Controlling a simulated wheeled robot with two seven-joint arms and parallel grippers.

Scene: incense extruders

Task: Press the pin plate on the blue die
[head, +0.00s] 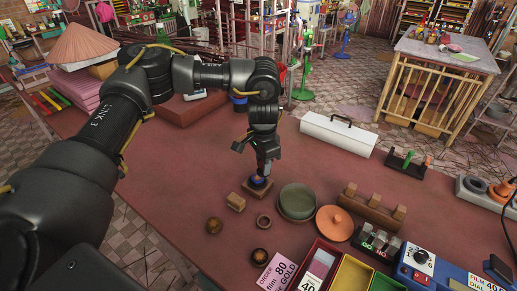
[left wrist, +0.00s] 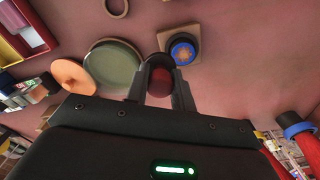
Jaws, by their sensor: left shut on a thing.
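The blue die (head: 258,181) sits on a square wooden block (head: 258,191) on the red-brown table. In the left wrist view the blue die (left wrist: 183,48) shows a dark ring and an orange star-like centre, on its wooden block (left wrist: 194,32). My left gripper (head: 264,168) points down just above the die. In the left wrist view its fingers (left wrist: 160,78) are shut on a dark red rounded piece (left wrist: 160,84); I cannot tell whether this is the pin plate. Whether the held piece touches the die is unclear. My right gripper is not in view.
An orange lid (head: 334,223), wooden rack (head: 371,211) and bins (head: 354,276) lie to the right. A white toolbox (head: 338,134) stands behind.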

